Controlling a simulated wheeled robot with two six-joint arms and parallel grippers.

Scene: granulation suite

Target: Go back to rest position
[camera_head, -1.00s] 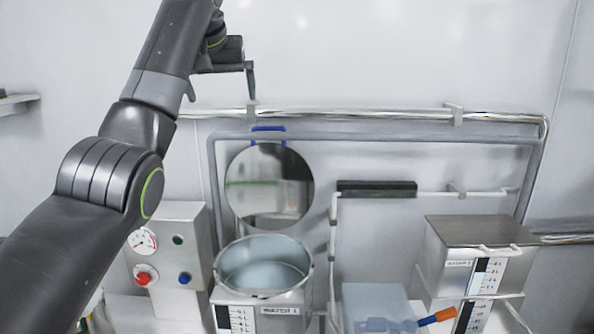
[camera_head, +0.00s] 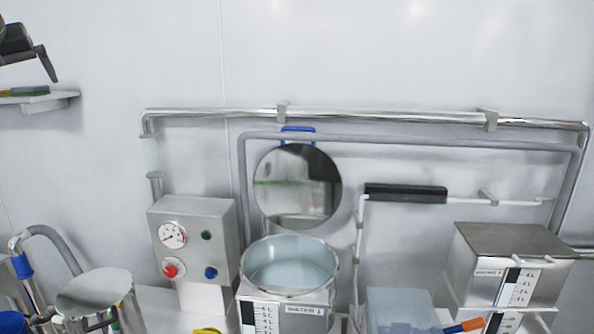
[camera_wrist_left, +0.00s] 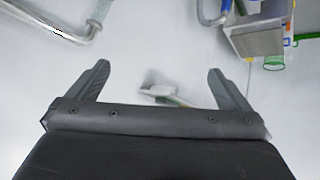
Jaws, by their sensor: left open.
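My left gripper shows at the upper left edge of the head view (camera_head: 50,62), mostly out of frame, in front of the white wall. In the left wrist view its two dark fingers (camera_wrist_left: 160,85) stand wide apart with nothing between them. The fingers are clear of the blurred things beyond. My right gripper is in neither view.
A round pot (camera_head: 290,268) stands on a water container (camera_head: 285,318), with a round lid (camera_head: 297,187) upright behind it. Left are a control box (camera_head: 192,240) and a steel vessel (camera_head: 98,292); right is a metal box (camera_head: 512,258). A shelf (camera_head: 45,103) juts out at left.

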